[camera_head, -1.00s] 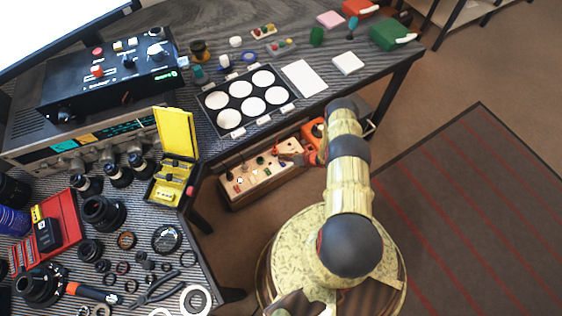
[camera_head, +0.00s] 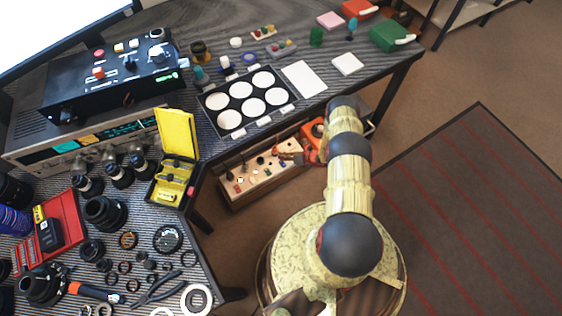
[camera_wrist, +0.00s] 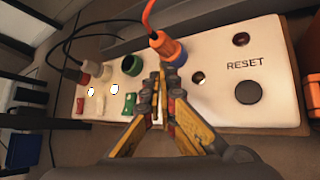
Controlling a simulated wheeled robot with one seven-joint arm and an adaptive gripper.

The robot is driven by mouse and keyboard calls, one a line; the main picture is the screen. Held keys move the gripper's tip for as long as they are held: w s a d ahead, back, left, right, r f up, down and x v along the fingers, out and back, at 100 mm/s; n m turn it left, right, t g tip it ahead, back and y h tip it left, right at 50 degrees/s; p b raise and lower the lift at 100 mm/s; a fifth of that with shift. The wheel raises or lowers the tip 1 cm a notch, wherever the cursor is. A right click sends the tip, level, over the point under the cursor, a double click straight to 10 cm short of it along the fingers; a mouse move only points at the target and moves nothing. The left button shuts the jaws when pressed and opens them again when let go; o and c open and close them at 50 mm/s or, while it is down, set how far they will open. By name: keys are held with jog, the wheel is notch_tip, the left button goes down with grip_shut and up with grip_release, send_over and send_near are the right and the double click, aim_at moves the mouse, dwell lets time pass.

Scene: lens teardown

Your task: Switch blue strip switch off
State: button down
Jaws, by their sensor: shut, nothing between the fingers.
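The strip (camera_head: 232,200) is a long white-topped box with wooden sides, below the table edge in the head view. In the wrist view its white top (camera_wrist: 215,110) fills the middle. A red switch (camera_wrist: 80,105), a pale switch (camera_wrist: 98,106) and a green switch (camera_wrist: 130,103) sit in a row on its left half. I cannot make out a blue switch there; my fingers cover the strip just right of the green one. My gripper (camera_wrist: 163,80) is shut and empty, its tips over the strip's middle. Whether they touch it I cannot tell.
An orange plug (camera_wrist: 163,44) with a blue part and an orange cable stands just beyond my fingertips. Black cables run from plugs at the strip's left. A dark round RESET button (camera_wrist: 248,92) is at the right. The table edge (camera_head: 300,118) lies above the strip.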

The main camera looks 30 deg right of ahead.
aim_at(283, 162)
jog(key=shift+s+r+p, duration=0.15)
jog(key=shift+r+p, duration=0.7)
jog(key=shift+r, duration=0.4)
jog(key=shift+s+r+p, duration=0.15)
jog(key=shift+r+p, duration=0.65)
jog(key=shift+r, duration=0.45)
